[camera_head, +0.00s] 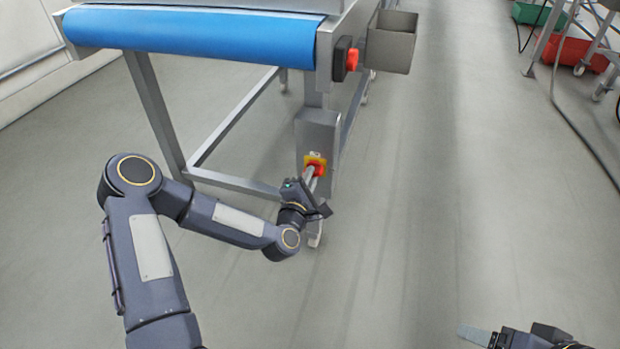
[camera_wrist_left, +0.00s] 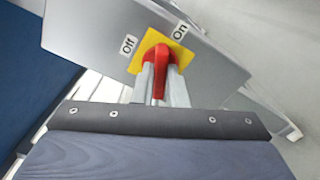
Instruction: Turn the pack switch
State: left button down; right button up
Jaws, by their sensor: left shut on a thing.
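The pack switch (camera_head: 315,162) is a red rotary handle on a yellow plate, on a grey box (camera_head: 317,130) fixed to the conveyor's leg. In the left wrist view the red handle (camera_wrist_left: 157,70) stands between labels "Off" on the left and "On" on the right. The handle's top points up at the plate, between the two labels. My left gripper (camera_head: 311,176) is at the switch, its two fingers closed on either side of the red handle. My right gripper (camera_head: 475,335) shows only in part at the lower right, away from the switch; its jaw state is unclear.
A conveyor with a blue belt (camera_head: 195,35) stands above and behind the switch. A red button (camera_head: 352,59) on a black box and a grey bin (camera_head: 391,42) are at its right end. Green and red crates (camera_head: 570,52) lie at the far right.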

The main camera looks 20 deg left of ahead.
pick_arm(q)
jog(key=shift+m+b, duration=0.8)
jog(key=shift+m, duration=1.7)
jog(key=c, duration=1.5)
grip_release()
jog(key=shift+o, duration=0.2)
jog(key=shift+s, duration=0.1)
jog(key=s+p, duration=0.1)
jog(key=s, duration=0.6)
jog(key=shift+s+a+p, duration=0.2)
jog(key=shift+s+p, duration=0.1)
jog(key=shift+s, duration=0.05)
